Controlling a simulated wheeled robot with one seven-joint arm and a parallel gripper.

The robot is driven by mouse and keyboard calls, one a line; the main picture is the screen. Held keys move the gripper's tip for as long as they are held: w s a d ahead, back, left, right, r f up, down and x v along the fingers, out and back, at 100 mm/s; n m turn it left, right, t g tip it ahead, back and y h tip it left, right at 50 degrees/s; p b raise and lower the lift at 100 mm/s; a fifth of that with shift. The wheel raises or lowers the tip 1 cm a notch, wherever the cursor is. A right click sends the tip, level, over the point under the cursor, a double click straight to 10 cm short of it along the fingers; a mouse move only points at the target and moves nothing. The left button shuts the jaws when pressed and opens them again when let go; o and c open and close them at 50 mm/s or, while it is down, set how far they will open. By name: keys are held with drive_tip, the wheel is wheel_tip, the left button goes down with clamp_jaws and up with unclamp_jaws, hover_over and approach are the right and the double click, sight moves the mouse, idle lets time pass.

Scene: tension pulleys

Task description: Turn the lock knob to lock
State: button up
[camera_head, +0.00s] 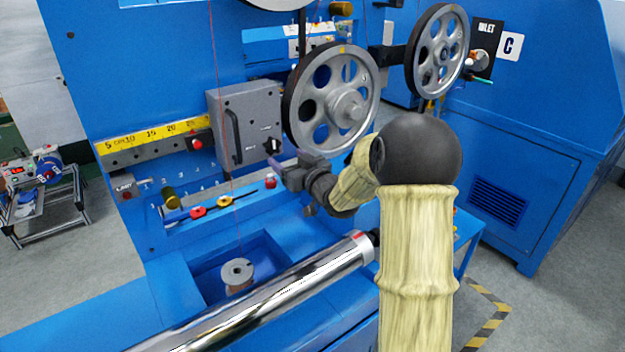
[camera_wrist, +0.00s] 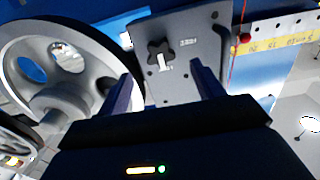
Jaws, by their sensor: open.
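The lock knob (camera_head: 272,146) is a small black knob at the lower right of a grey box (camera_head: 250,108) on the blue panel. In the wrist view the lock knob (camera_wrist: 163,51) is a black star shape on the grey plate (camera_wrist: 190,85), with a light-coloured mark beside it. My gripper (camera_head: 278,163) is in front of the box, close to the knob and just below it in the head view. In the wrist view my gripper (camera_wrist: 160,72) is open and empty. Its two dark fingers point at the plate on either side of the knob's line, apart from the knob.
A large grey spoked pulley (camera_head: 331,100) stands close right of the box; it fills the left of the wrist view. A yellow scale (camera_head: 153,135) and a red button (camera_head: 196,143) lie left. A shiny roller (camera_head: 270,290) runs below. A vertical red wire passes in front of the box.

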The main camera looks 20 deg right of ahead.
drive_tip(key=v, duration=1)
drive_tip(key=shift+s+b, duration=0.25)
drive_tip(key=shift+b, duration=0.05)
drive_tip(key=s+a+f+m+g+h, duration=0.1)
drive_tip(key=s+f+m+g+h, duration=0.1)
drive_tip(key=s+f+g+h, duration=0.45)
drive_tip(key=s+a+f+m+g, duration=0.15)
drive_tip(key=s+f+g, duration=0.25)
drive_tip(key=s, duration=0.4)
drive_tip(key=s+a+f+g, duration=0.3)
drive_tip(key=s+f+g, duration=0.1)
drive_tip(key=s, duration=0.5)
wheel_tip(320, 180, up, 16)
drive_tip(key=p, duration=1.6)
drive_tip(key=shift+y, duration=0.45)
drive_tip(key=shift+s, duration=0.1)
